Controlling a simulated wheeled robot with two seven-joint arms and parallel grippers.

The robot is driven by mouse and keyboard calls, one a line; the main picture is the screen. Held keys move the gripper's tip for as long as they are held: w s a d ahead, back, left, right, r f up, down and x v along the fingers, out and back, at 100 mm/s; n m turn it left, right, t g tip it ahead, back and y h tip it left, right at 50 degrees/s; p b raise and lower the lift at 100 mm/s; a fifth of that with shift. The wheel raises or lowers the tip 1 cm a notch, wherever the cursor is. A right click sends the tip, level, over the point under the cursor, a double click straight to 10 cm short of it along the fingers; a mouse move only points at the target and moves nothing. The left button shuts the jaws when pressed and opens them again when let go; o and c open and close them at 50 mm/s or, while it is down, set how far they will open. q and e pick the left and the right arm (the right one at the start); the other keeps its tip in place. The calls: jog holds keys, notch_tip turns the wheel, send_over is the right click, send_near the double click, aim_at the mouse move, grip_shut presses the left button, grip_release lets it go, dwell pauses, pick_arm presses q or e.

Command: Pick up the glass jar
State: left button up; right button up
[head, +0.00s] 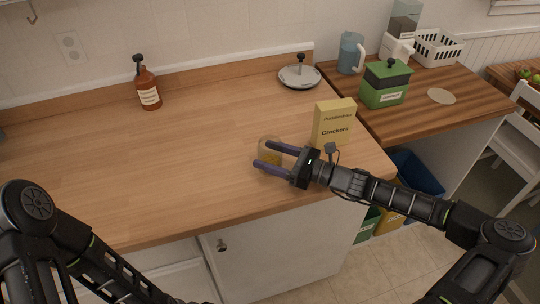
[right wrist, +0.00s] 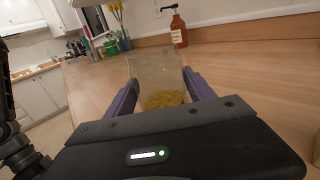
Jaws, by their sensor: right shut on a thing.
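The glass jar (head: 268,151) stands on the wooden counter near its front right part. It is clear, with yellowish contents low inside. In the right wrist view the jar (right wrist: 158,82) is between the two purple fingers. My right gripper (head: 268,157) reaches in from the right and is shut on the jar, one finger on each side. The jar looks upright and at counter level; I cannot tell whether its base touches the wood. My left arm shows at the lower left, but its gripper is out of view.
A yellow crackers box (head: 333,123) stands just behind my right gripper. A brown pump bottle (head: 148,88) and a lid (head: 300,77) are at the back. A green canister (head: 386,84) stands on the right counter. The counter's left and middle are clear.

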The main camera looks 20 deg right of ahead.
jog(key=shift+r, duration=0.1)
jog(key=shift+c, duration=0.5)
notch_tip(320, 180, up, 10)
jog(key=shift+f+b, duration=0.1)
jog(key=shift+b, duration=0.4)
